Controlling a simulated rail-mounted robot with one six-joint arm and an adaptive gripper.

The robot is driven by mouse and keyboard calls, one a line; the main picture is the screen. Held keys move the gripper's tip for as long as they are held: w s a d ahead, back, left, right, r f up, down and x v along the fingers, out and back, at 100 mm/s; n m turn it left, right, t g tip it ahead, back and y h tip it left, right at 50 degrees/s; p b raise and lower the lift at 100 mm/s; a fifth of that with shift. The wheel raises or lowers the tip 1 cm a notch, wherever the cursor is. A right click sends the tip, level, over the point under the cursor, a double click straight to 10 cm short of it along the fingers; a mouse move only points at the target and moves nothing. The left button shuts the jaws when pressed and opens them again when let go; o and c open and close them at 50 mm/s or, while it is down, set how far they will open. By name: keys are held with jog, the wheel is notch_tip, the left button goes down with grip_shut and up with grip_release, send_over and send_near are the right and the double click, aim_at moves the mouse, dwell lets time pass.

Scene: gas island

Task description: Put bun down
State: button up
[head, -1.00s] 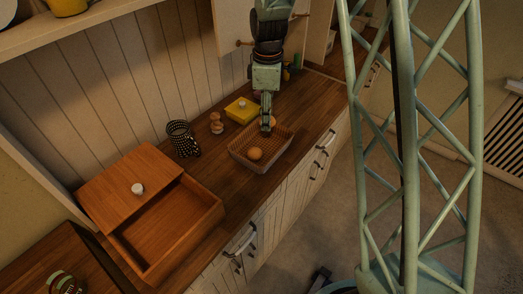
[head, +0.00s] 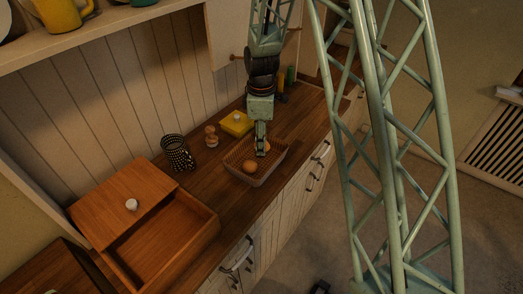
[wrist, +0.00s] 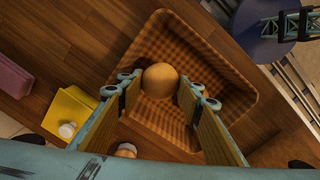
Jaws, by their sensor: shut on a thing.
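The woven basket (head: 281,160) stands on the wooden counter. My gripper (head: 261,153) reaches down into or just over it. A round brown bun (wrist: 160,80) shows between the fingertips of my gripper (wrist: 159,86) in the wrist view. My gripper is shut on it. It is partly hidden behind the fingers in the head view (head: 267,147). A second bun (head: 249,166) lies in the basket, left of the gripper. I cannot tell whether the held bun touches the basket floor.
A wooden box with a white knob (head: 131,204) is further left. The counter's front edge is close to the basket.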

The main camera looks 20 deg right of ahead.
jog(key=shift+f, duration=1.85)
jog(key=shift+f, duration=0.2)
jog(key=o, duration=0.6)
jog(key=shift+r, duration=0.25)
jog(key=shift+s+r, duration=0.1)
jog(key=shift+r, duration=5.85)
jog(key=shift+r, duration=0.1)
